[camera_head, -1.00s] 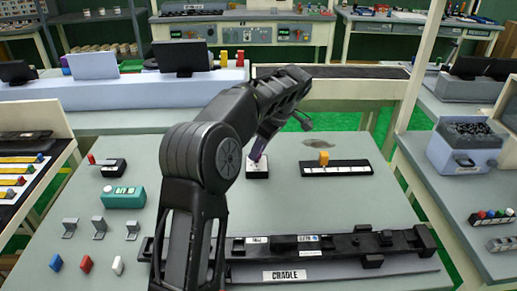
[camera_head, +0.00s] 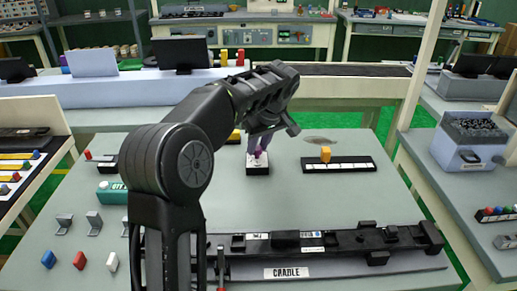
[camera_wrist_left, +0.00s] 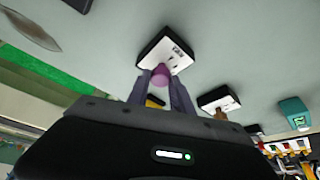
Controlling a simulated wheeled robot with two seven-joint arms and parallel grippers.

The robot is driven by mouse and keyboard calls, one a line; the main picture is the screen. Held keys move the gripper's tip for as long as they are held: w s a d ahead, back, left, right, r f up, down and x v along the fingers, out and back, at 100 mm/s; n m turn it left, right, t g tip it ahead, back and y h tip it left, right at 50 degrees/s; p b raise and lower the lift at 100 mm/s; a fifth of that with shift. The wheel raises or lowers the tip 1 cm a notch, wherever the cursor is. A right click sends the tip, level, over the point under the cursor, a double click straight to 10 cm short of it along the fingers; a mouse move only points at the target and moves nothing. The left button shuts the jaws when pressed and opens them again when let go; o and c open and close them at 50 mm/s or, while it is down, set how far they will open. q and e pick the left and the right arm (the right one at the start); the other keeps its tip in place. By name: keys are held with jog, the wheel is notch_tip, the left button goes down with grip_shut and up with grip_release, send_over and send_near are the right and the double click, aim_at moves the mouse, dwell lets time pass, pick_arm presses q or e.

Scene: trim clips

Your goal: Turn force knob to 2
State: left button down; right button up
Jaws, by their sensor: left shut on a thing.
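A small black box with a white dial face (camera_head: 258,168) stands on the grey table, and its purple knob (camera_wrist_left: 161,77) rises from the middle. My left gripper (camera_head: 259,150) reaches down to it from above. In the left wrist view, its two fingers (camera_wrist_left: 160,84) stand on either side of the knob and are shut on it. The dial face (camera_wrist_left: 170,53) has small print that I cannot read, so the knob's setting cannot be told. My right gripper is in neither view.
A black slider strip with an orange handle (camera_head: 325,154) lies to the right. A teal box (camera_head: 112,192), metal clips (camera_head: 93,222) and coloured blocks (camera_head: 79,260) are at the left. The black cradle fixture (camera_head: 330,243) lies along the front.

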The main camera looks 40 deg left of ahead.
pick_arm(q)
jog(key=m+t, duration=0.1)
jog(key=m, duration=0.1)
jog(key=shift+s+m+h, duration=0.1)
jog(key=shift+m+h, duration=0.2)
jog(key=shift+m, duration=0.1)
jog(key=m, duration=0.2)
jog(key=shift+a+m+t+h, duration=0.15)
jog(key=shift+m+t+h, duration=0.25)
jog(key=m+h+p, duration=0.1)
jog(key=m, duration=0.3)
jog(key=shift+a+r+t, duration=0.1)
jog(key=shift+t, duration=0.3)
jog(key=shift+m+h+p, duration=0.35)
jog(key=shift+m+h, duration=0.35)
jog(key=shift+m, duration=0.5)
jog(key=c, duration=1.1)
grip_release()
jog(key=shift+c, duration=0.2)
jog(key=shift+s, duration=0.1)
